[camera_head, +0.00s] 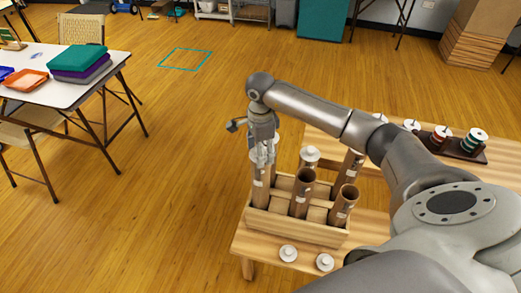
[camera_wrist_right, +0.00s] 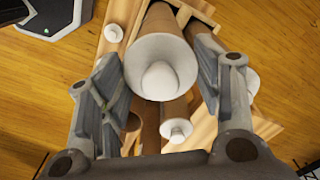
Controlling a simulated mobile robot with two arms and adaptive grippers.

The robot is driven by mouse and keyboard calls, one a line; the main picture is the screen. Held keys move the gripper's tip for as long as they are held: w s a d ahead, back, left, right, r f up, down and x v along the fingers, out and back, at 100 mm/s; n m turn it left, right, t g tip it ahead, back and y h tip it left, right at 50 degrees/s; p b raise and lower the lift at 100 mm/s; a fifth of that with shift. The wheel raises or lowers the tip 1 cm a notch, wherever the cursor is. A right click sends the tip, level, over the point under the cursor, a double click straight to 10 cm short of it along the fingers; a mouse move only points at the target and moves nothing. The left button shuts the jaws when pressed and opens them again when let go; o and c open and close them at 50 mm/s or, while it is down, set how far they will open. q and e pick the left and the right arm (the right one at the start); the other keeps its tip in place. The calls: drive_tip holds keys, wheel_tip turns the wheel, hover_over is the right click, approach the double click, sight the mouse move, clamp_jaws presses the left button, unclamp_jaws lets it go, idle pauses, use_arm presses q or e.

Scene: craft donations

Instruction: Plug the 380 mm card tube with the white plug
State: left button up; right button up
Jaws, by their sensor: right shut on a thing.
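My right gripper (camera_head: 263,153) points down over the far-left tube in the wooden crate (camera_head: 290,234). It is shut on a white plug, which shows between its fingers in the right wrist view (camera_wrist_right: 160,75). The plug sits at the top end of a brown card tube (camera_head: 260,190); whether it is fully seated I cannot tell. Other card tubes stand in the crate, two at the front with open tops (camera_head: 303,190) (camera_head: 343,204). Another tube behind has a white plug on top (camera_head: 310,155). Tube labels are too small to read. My left gripper is not in view.
Two loose white plugs (camera_head: 288,253) (camera_head: 325,262) lie on the wooden table (camera_head: 250,247) before the crate. Spools (camera_head: 475,139) stand on a dark rack at the right. A white table (camera_head: 50,88) with folded cloth and trays is at the left. Open floor lies between.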

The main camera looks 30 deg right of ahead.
drive_tip(key=shift+r, duration=0.3)
drive_tip(key=shift+r+p, duration=0.4)
idle(1.3)
drive_tip(key=shift+r, duration=0.25)
drive_tip(key=shift+r, duration=0.55)
idle(0.7)
idle(0.3)
